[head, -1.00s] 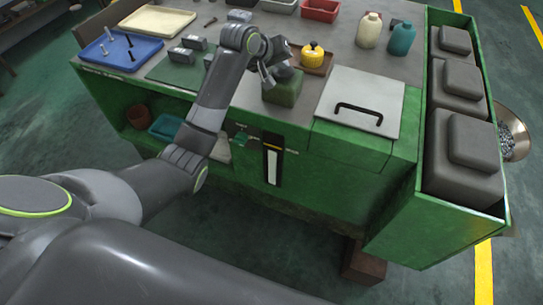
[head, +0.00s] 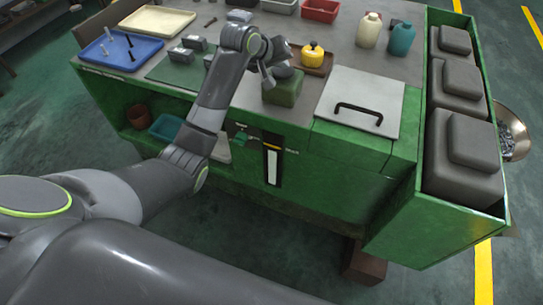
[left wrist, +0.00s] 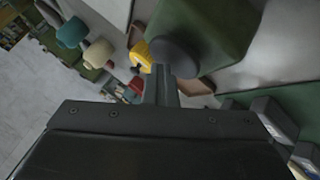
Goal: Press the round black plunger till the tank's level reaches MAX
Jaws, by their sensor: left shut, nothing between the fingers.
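The round black plunger (left wrist: 176,56) sits on top of a green block in the left wrist view. The green block also shows on the bench in the head view (head: 284,92), with my wrist partly covering its top. My left gripper (left wrist: 160,86) is shut and empty. Its fingertips overlap the plunger's near edge in the wrist view; I cannot tell whether they touch it. The tank's level gauge (head: 272,166) is on the green front face, dark above, with a yellow mark and a white strip below. Its reading is too small to tell. My right gripper is out of view.
A yellow pot (head: 313,55) stands on a brown tray behind the block. A white lid (head: 372,92) with a black handle lies to the right. A blue tray (head: 112,50) and grey blocks (head: 187,46) are to the left. Bottles (head: 370,28) stand at the back right.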

